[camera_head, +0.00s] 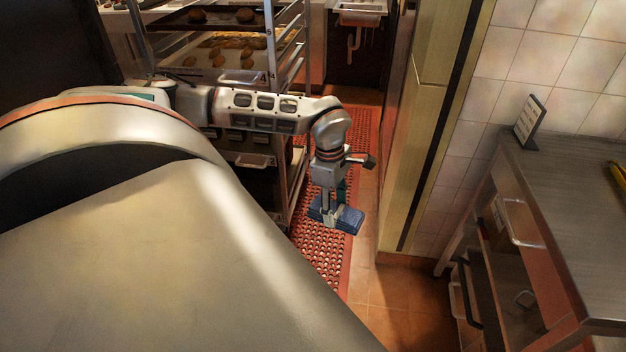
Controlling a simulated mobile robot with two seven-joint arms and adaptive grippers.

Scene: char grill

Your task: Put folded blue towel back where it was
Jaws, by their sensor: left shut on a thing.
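The folded blue towel (348,220) is in the middle of the head view, held in the air above the red floor mat. My left gripper (328,216) is shut on the towel, pointing down, with its fingers around the towel's left part. The towel lies roughly flat in the grip, and part of it is hidden by the fingers. My right gripper is not in view.
A metal rack (270,60) with trays of baked goods stands behind my left arm. A perforated red mat (312,250) covers the floor. A steel counter (575,190) with a small sign (529,122) stands at the right. A wall edge (430,130) separates them.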

